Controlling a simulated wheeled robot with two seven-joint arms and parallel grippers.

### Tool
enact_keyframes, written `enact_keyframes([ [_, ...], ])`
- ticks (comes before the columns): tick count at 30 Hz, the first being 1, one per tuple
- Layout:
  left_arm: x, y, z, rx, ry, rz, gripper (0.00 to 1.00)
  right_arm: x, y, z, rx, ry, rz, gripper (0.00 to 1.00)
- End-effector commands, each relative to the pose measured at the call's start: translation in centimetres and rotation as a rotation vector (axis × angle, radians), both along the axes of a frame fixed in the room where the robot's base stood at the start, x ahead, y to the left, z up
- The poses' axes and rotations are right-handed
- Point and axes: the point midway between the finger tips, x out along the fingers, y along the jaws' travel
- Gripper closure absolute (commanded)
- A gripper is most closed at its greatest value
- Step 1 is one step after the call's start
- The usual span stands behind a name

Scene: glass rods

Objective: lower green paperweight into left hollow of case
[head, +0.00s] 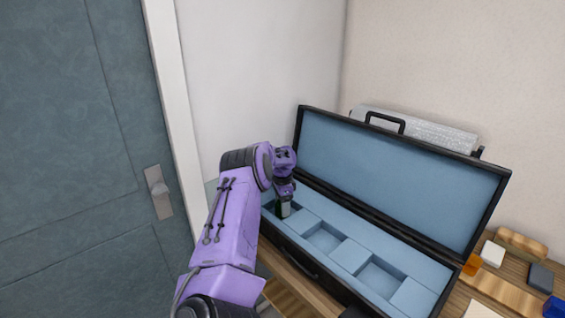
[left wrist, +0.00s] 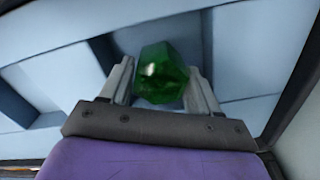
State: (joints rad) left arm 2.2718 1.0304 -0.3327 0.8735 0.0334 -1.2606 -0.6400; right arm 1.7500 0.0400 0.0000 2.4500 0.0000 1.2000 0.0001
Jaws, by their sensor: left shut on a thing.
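The open black case (head: 292,247) with a light blue lining stands on the wooden table, its lid raised at the back. Its hollows run in a row; the middle one (head: 324,238) and the right one (head: 379,277) look empty. My left gripper (head: 284,210) is at the left end of the case, over the left hollow, which the arm partly hides. In the left wrist view the green paperweight (left wrist: 161,74), faceted and glossy, sits between the two fingers of the left gripper (left wrist: 163,85). I cannot tell whether the paperweight touches the hollow's floor. My right gripper does not show.
A grey speckled box (head: 430,132) stands behind the lid. At the right of the table lie an orange piece (head: 472,264), a white block (head: 492,254), a wooden piece (head: 522,244), a dark block (head: 541,277) and a blue item (head: 555,307). A door (head: 70,150) is at left.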

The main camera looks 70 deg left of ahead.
Motion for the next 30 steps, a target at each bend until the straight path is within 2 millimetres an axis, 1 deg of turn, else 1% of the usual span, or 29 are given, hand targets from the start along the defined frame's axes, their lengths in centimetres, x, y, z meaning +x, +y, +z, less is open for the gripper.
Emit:
enact_keyframes([
  [6, 0.0, 0.0, 0.0, 0.001, -0.001, 0.0, 0.81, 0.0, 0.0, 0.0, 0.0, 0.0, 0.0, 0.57],
  [7, 0.0, 0.0, 0.0, 0.001, -0.001, 0.0, 0.35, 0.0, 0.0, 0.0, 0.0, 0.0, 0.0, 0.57],
  [8, 0.0, 0.0, 0.0, 0.001, -0.001, 0.0, 0.26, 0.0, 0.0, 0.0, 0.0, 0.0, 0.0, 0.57],
  [9, 0.0, 0.0, 0.0, 0.001, -0.001, 0.0, 0.13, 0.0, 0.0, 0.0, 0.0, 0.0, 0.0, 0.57],
  [10, 0.0, 0.0, 0.0, 0.001, -0.001, 0.0, 0.09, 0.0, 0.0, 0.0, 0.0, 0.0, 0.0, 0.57],
  [17, 0.0, 0.0, 0.0, 0.0, 0.0, 0.0, 0.09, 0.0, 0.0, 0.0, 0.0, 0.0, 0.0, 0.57],
  [20, 0.1, 0.0, 0.5, 0.001, -0.002, -0.001, 0.09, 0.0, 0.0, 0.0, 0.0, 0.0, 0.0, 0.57],
  [23, 0.2, 0.0, 2.3, 0.001, -0.005, -0.001, 0.09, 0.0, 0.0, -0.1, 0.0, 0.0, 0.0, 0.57],
  [27, 0.1, 0.0, 5.7, 0.002, -0.006, -0.001, 0.09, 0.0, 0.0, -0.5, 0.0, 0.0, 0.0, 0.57],
  [30, 0.1, 0.0, 7.8, 0.003, -0.003, -0.001, 0.09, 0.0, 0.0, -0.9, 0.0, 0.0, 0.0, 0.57],
])
